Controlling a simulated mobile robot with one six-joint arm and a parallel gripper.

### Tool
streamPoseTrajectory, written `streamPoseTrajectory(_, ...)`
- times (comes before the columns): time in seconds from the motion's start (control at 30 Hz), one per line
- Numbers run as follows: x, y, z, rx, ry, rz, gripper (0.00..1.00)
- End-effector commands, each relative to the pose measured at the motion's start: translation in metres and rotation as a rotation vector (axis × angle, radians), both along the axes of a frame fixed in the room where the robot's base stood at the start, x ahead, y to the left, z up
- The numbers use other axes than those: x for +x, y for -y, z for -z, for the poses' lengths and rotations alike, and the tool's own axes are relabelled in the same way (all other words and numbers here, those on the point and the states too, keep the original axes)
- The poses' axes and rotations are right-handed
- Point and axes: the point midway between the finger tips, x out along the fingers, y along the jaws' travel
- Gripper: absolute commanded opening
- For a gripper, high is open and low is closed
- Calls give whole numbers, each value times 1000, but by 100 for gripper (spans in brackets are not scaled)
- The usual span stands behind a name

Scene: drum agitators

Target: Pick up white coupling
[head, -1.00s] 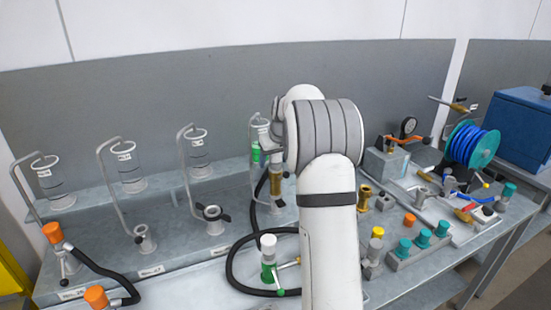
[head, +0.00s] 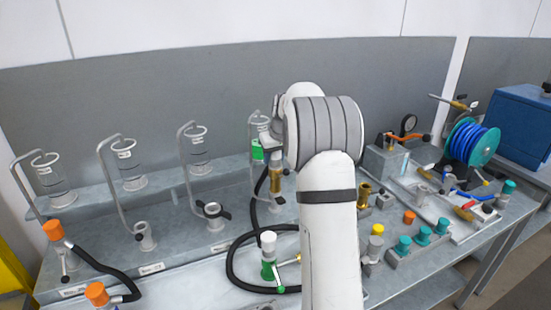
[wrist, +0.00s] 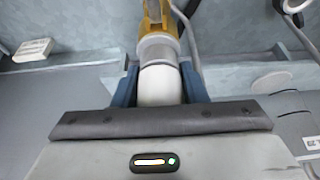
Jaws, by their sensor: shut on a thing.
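My gripper (wrist: 159,72) is shut on a white cylindrical part (wrist: 158,88), which looks like the white coupling. Its blue fingers press on both sides of it in the wrist view. A grey collar (wrist: 158,50) and a yellow-brass piece (wrist: 157,18) sit in line beyond the white part. I cannot tell whether they are joined to it. In the head view my arm hides most of the gripper and the held part. A brass fitting (head: 275,181) shows just left of my wrist.
A white-capped green valve (head: 268,255) with a black hose stands on the bench in front. Clear cylinders (head: 130,172) with bent pipes line the left. Teal knobs (head: 423,238) and a blue hose reel (head: 472,143) are at the right. An orange-capped fitting (head: 53,232) stands far left.

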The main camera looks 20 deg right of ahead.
Motion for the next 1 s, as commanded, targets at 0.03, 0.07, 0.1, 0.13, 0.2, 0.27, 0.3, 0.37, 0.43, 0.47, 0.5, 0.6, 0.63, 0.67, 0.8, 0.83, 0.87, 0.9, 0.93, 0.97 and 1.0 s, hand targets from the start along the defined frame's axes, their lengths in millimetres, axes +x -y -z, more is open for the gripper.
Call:
streamPoseTrajectory(0.03,0,0,-1,0,2,0,6)
streamPoseTrajectory(0.07,0,0,-1,0,2,0,6)
streamPoseTrajectory(0.1,0,0,-1,0,2,0,6)
streamPoseTrajectory(0.13,0,0,-1,0,2,0,6)
streamPoseTrajectory(0.2,0,0,-3,0,2,0,6)
streamPoseTrajectory(0.27,1,0,-9,-1,3,-1,6)
streamPoseTrajectory(0.3,1,0,-14,-1,5,-1,6)
streamPoseTrajectory(0.37,1,0,-24,-3,5,-1,6)
streamPoseTrajectory(0.43,1,0,-39,-3,6,-1,6)
streamPoseTrajectory(0.47,1,0,-46,-2,6,0,6)
streamPoseTrajectory(0.5,1,0,-54,-2,6,0,6)
streamPoseTrajectory(0.6,1,0,-74,-2,6,0,6)
streamPoseTrajectory(0.63,0,0,-78,-1,4,-1,6)
streamPoseTrajectory(0.67,1,0,-83,-1,5,-1,6)
streamPoseTrajectory(0.8,0,0,-97,0,2,0,6)
streamPoseTrajectory(0.83,0,0,-98,0,2,0,6)
streamPoseTrajectory(0.87,0,0,-100,0,2,0,6)
streamPoseTrajectory(0.9,0,0,-101,0,2,0,6)
streamPoseTrajectory(0.93,0,0,-101,0,2,0,6)
streamPoseTrajectory(0.97,0,0,-101,0,2,0,6)
streamPoseTrajectory(1.0,0,0,-101,0,2,0,6)
